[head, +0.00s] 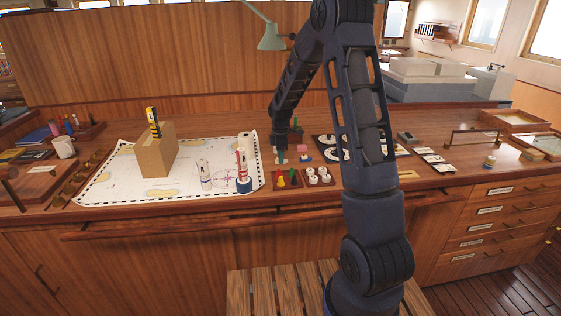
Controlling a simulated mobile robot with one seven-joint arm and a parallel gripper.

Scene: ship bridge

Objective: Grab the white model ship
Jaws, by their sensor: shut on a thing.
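My arm reaches over the desk and bends down to the chart's right edge. My gripper (281,151) is low over the desk top, behind the tray of coloured pieces. It is shut on a small pale thing (280,161) that looks like the white model ship, with a teal patch just above it. The fingers and arm hide part of it, and its outline is too small to make out. Two other small models sit just to the right: a red one (302,148) and a blue one (305,158).
The white chart (120,185) carries a tan block (157,150) and upright cylinders (242,172). A tray (288,187) with red, yellow and green pieces stands in front of my gripper, beside a tray of white pieces (318,175). A green lamp (270,38) hangs behind.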

